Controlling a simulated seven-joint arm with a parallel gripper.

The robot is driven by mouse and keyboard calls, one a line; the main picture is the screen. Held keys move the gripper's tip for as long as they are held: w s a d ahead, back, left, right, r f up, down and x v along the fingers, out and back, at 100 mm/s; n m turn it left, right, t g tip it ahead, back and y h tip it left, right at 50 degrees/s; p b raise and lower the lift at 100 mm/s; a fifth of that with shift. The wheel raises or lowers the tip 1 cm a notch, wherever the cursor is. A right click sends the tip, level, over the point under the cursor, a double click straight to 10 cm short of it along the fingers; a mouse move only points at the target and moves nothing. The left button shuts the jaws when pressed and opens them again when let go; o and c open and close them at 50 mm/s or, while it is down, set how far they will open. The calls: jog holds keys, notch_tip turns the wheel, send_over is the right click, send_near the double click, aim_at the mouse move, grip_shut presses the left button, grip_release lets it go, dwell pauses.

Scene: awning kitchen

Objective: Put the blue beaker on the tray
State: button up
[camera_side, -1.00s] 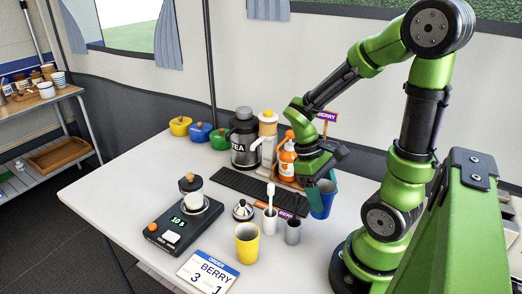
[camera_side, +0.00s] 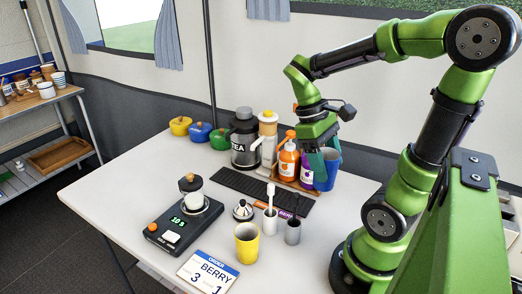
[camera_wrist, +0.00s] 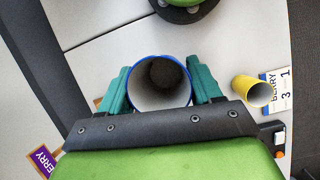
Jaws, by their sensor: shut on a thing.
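The blue beaker (camera_side: 327,176) is held between the teal fingers of my gripper (camera_side: 322,158), upright and apparently above the table. In the wrist view, the beaker (camera_wrist: 160,100) shows its blue rim and pale, empty-looking inside, with a finger of my gripper (camera_wrist: 160,88) on each side. A dark ribbed flat piece (camera_side: 232,184), possibly the tray, lies left of the beaker in the side view. A low brown wooden holder (camera_side: 308,187) stands under the pump bottles; I cannot tell which one is the tray.
Pump bottles (camera_side: 288,163) stand close left of the beaker. A yellow cup (camera_side: 246,244), a grey cup (camera_side: 292,232) and a white cup with a brush (camera_side: 270,220) stand in front. A scale (camera_side: 180,226) and an order card (camera_side: 208,271) are at front left.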

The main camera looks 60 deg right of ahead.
jog(key=w+a+n+t+h, duration=0.1)
jog(key=w+a+n+h, duration=0.2)
jog(key=w+n, duration=1.1)
jog(key=s+d+f+m, duration=0.1)
jog(key=d+f, duration=0.1)
jog(key=f, duration=0.2)
jog(key=s+d+f+m, duration=0.1)
jog(key=d+f+m, duration=0.1)
jog(key=f, duration=0.2)
jog(key=s+d+f+m, duration=0.1)
jog(key=d+f+m, duration=0.1)
jog(key=f, duration=0.1)
jog(key=shift+d+f, duration=0.4)
jog(key=shift+s+d+f, duration=1)
jog(key=shift+s+f, duration=0.05)
jog(key=shift+s, duration=0.05)
jog(key=shift+s+d+f, duration=0.15)
jog(key=shift+f, duration=0.1)
jog(key=shift+f, duration=0.2)
jog(key=o, duration=0.9)
